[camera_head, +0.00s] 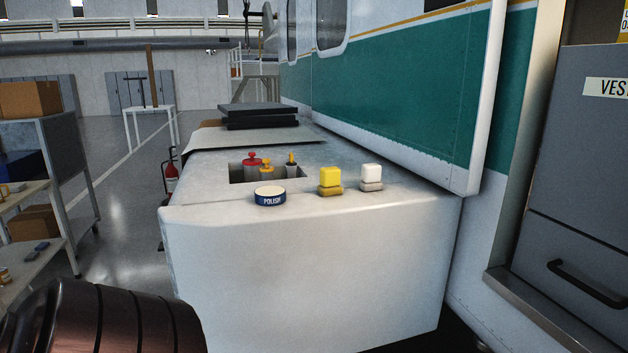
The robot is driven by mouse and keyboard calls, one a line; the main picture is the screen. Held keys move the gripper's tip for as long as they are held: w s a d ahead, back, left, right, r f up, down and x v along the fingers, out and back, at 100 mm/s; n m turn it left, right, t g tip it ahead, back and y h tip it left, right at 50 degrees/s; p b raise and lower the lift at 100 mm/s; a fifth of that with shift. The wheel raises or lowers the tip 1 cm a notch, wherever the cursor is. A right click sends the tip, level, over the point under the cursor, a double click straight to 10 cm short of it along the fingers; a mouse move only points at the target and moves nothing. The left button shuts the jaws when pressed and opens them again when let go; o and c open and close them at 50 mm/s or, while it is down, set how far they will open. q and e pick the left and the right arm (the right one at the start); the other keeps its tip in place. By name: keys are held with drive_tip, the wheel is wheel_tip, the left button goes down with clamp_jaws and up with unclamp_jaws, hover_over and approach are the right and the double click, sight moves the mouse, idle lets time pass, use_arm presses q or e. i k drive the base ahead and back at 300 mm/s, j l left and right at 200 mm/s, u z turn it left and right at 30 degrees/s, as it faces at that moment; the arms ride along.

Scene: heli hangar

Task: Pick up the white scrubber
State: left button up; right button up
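The white scrubber (371,177) has a white block on top and a greyish pad below. It stands on the pale top of the helicopter's side step (403,204), toward its right end. Neither of my grippers shows in the head view. A dark ribbed link at the lower left looks like part of my own arm.
A round polish tin (270,197) sits left of the scrubbers. Dark flat cases (258,115) lie farther back. The green and white helicopter wall (400,90) rises behind; a grey cabinet (580,180) stands right.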

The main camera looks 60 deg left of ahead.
sight(371, 174)
drive_tip(key=u, duration=1.75)
